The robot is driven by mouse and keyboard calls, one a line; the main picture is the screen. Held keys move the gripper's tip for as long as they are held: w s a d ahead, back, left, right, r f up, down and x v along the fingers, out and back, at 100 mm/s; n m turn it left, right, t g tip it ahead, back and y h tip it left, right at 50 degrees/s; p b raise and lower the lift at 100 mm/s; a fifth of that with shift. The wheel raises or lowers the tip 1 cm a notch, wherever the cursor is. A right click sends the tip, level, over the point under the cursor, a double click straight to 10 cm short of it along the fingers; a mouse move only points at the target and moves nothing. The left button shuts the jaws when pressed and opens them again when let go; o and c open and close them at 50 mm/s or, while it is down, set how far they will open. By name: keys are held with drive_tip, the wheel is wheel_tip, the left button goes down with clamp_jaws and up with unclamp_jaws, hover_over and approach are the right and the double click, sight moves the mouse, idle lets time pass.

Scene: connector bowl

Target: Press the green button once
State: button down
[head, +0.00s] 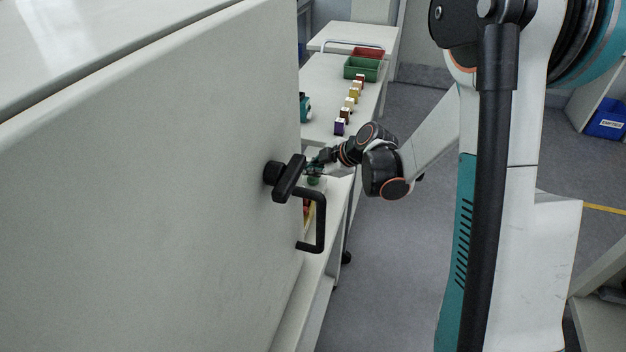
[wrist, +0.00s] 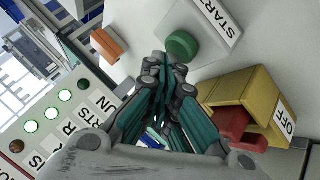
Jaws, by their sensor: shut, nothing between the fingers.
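The green button (wrist: 182,47) is a round cap on a pale panel beside a START label (wrist: 217,18) in the wrist view. My gripper (wrist: 161,66) is shut and empty. Its fingertips appear just below and left of the button in that view; I cannot tell whether they touch it. In the head view my gripper (head: 314,166) is small and partly hidden behind the cabinet handle. A small green spot below it there looks like the button (head: 314,181).
A red switch in a yellow housing (wrist: 243,100) with an OFF label sits right of my fingers. An orange block (wrist: 109,42) and a panel with lit lamps (wrist: 45,125) are left. A large cabinet (head: 150,180) with a black handle (head: 321,222) fills the head view's left.

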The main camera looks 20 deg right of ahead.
sight(312, 180)
drive_tip(key=shift+f+b, duration=0.45)
drive_tip(key=shift+f, duration=0.05)
idle(0.8)
drive_tip(key=shift+r, duration=0.1)
drive_tip(key=shift+r+p, duration=0.65)
drive_tip(key=shift+r, duration=0.25)
drive_tip(key=shift+r+p, duration=1.65)
drive_tip(key=shift+r, duration=0.85)
